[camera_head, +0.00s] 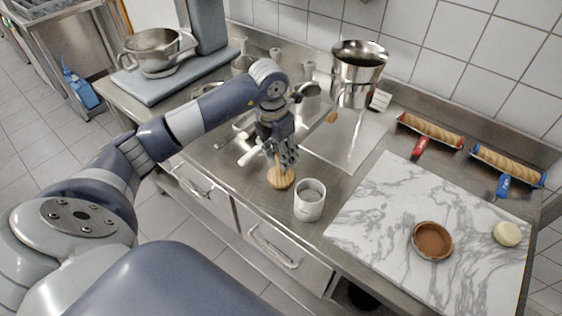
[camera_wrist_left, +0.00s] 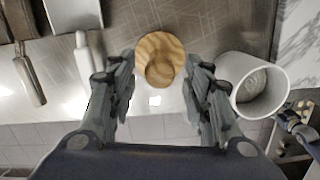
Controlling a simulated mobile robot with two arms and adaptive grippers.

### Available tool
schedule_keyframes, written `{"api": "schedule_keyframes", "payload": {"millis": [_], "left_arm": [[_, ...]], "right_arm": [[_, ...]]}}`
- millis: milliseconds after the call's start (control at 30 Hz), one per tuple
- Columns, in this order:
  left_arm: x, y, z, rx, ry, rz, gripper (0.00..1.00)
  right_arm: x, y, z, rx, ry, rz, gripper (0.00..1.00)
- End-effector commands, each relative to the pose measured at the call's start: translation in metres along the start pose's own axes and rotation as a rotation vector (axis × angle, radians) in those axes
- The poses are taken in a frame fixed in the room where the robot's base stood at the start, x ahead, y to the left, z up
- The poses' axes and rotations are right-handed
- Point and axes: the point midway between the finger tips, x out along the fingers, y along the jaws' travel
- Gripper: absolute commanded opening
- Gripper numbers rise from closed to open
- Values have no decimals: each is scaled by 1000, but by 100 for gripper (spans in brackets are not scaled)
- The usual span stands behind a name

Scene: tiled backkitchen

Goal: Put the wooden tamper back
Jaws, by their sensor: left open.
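The wooden tamper (camera_head: 281,178) stands upright on the steel counter, its round base down and its shaft rising toward my left gripper. In the left wrist view the tamper (camera_wrist_left: 160,58) shows from above, between and just beyond the fingertips. My left gripper (camera_head: 284,157) is over it, and its fingers are apart on either side in the left wrist view (camera_wrist_left: 160,88). I cannot tell whether a finger touches the shaft. A white cup (camera_head: 309,200) stands just right of the tamper and also shows near the right finger in the left wrist view (camera_wrist_left: 258,84).
A marble board (camera_head: 390,215) with a brown tart shell (camera_head: 432,240) and a pale dough disc (camera_head: 507,234) lies to the right. Two long trays of rolls (camera_head: 432,131) lie behind it. A steel container (camera_head: 358,72) stands at the wall. A mixer with a bowl (camera_head: 152,50) stands left.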

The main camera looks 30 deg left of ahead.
Motion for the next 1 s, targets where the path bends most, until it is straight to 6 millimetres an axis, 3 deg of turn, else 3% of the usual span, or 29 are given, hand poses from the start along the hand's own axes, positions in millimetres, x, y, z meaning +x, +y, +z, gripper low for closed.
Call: {"api": "schedule_keyframes", "payload": {"millis": [200, 400, 600, 1000], "left_arm": [[-47, 1, 1, 0, -7, 2, 45], [-75, 0, 0, 0, -1, 1, 45], [-84, 0, 0, -1, 1, 1, 45], [-84, 0, 0, -1, 1, 0, 45]], "right_arm": [[21, 0, 0, 0, 4, 0, 72], [27, 0, 0, 1, 4, 0, 72], [28, 0, 0, 0, 4, 1, 72], [28, 1, 0, 0, 4, 1, 72]]}}
